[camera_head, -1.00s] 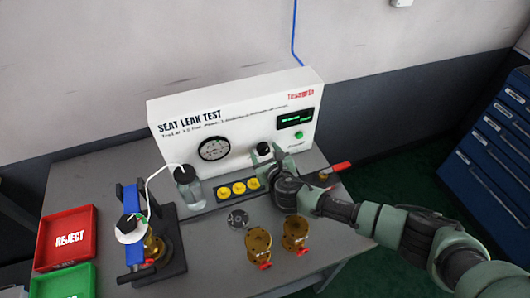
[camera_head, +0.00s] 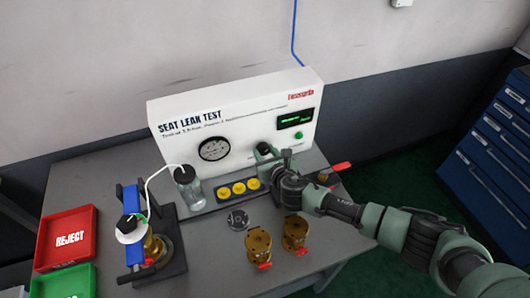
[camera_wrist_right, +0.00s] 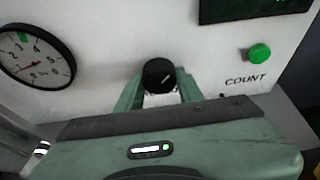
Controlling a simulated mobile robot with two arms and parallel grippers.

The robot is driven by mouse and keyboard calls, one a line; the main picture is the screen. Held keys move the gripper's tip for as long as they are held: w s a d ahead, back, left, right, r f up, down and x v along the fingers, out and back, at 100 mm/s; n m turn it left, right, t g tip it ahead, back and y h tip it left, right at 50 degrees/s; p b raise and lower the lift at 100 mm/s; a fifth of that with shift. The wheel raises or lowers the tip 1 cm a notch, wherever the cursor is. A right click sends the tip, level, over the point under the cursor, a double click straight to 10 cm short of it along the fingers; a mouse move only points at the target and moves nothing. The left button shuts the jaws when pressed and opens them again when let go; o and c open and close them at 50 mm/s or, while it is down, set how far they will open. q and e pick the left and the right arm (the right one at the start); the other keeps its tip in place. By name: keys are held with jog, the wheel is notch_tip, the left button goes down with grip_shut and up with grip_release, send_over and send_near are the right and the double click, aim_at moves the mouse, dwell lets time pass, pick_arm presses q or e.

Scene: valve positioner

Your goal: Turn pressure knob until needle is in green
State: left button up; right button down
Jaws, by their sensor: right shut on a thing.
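The black pressure knob (camera_wrist_right: 159,75) sits on the white front of the seat leak test panel. My right gripper (camera_wrist_right: 160,92) is shut on it, one finger at each side in the right wrist view. In the head view the right gripper (camera_head: 266,155) hides part of the knob. The round gauge (camera_head: 214,148) is left of the knob. My left gripper is not in view.
The panel also has a green display (camera_head: 295,119) and a green button (camera_head: 299,135). A bottle with a tube (camera_head: 189,188), yellow caps (camera_head: 238,188) and two brass valves (camera_head: 258,244) stand on the table near my right arm. Reject tray (camera_head: 67,238) is at left.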

jog(key=shift+d+m+g+y+b, duration=0.1)
jog(key=shift+m+g+y+b, duration=0.35)
jog(key=shift+m+y, duration=1)
jog(key=shift+m+h, duration=0.25)
jog(key=shift+m, duration=0.1)
jog(key=c, duration=0.9)
grip_release()
jog(key=v, duration=0.8)
jog(key=shift+f, duration=0.15)
